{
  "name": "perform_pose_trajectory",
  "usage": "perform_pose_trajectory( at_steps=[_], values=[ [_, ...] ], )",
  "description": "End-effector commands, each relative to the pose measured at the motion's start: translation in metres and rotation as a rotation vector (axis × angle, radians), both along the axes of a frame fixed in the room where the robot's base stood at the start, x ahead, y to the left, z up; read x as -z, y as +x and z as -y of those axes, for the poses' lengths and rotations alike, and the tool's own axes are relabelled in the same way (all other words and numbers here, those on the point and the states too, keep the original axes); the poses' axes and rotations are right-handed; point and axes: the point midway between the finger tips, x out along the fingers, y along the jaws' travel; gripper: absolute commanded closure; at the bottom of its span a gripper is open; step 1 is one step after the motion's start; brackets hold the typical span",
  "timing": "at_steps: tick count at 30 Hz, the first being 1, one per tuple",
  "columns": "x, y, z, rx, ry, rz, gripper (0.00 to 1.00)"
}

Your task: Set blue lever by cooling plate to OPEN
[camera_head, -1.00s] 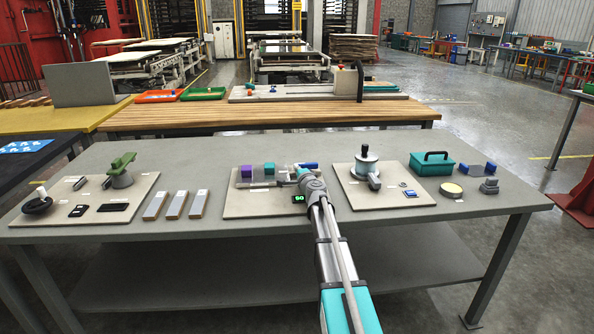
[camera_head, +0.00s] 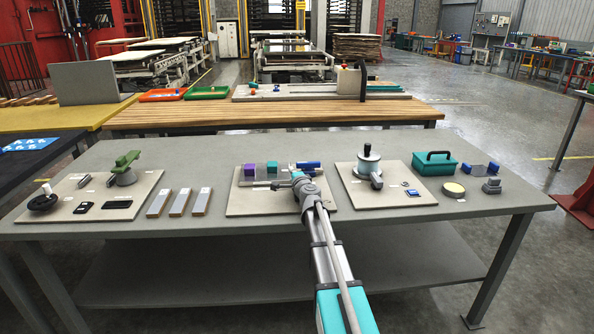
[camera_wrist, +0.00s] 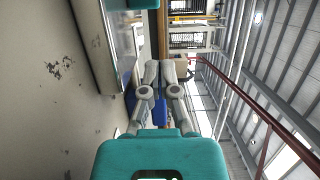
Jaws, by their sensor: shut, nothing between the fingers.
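A blue-handled part (camera_head: 308,165) sits at the back right of the middle panel (camera_head: 240,207), just behind the end of my arm. I take it for the blue lever; its label is too small to read and its setting cannot be told. My gripper (camera_wrist: 164,70) is shut and empty in the wrist view. Blue surfaces (camera_wrist: 130,84) show beside and behind its fingers; contact cannot be told. In the head view my gripper (camera_head: 297,176) is low over the middle panel and its fingertips are hard to make out. The cooling plate cannot be identified surely.
A purple block (camera_head: 250,169) and a teal block (camera_head: 271,167) stand left of my gripper. A right panel (camera_head: 400,199) carries a grey valve-like device (camera_head: 367,163). A teal toolbox (camera_head: 433,164) stands beyond it. The table's front strip is mostly clear.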

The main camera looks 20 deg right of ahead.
Motion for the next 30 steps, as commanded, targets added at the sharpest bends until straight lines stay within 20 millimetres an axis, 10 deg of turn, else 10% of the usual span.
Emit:
perform_pose_trajectory(
  at_steps=[12,30],
  values=[
    [0.000,-0.017,-0.045,0.002,0.000,0.000,1.00],
    [0.000,-0.018,-0.048,0.003,0.000,0.000,1.00]
  ],
)
